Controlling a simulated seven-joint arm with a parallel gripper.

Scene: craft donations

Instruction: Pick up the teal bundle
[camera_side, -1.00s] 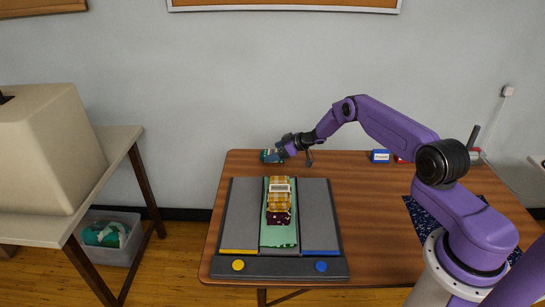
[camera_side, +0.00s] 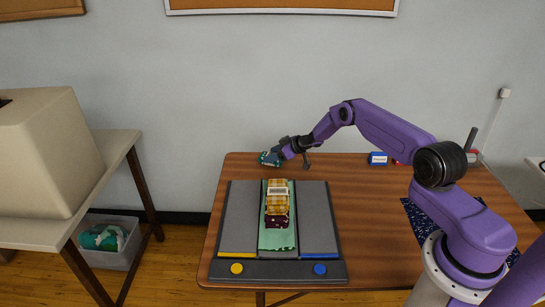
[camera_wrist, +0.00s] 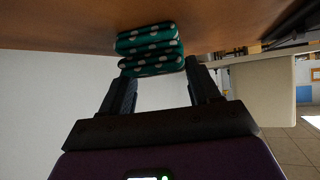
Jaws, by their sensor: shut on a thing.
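The teal bundle (camera_side: 269,158), folded cloth with pale dots, is at the back left edge of the wooden table in the side view. It looks slightly tilted there. In the wrist view the teal bundle (camera_wrist: 150,48) shows as stacked folds between the two fingers. My gripper (camera_side: 282,154) is shut on its near end, with a finger on each side in the wrist view (camera_wrist: 160,72). I cannot tell whether the bundle touches the tabletop.
A grey folding board (camera_side: 235,215) lies in front, bearing mint cloth (camera_side: 277,240), a maroon dotted cloth (camera_side: 277,222) and a labelled yellow plaid bundle (camera_side: 278,188).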

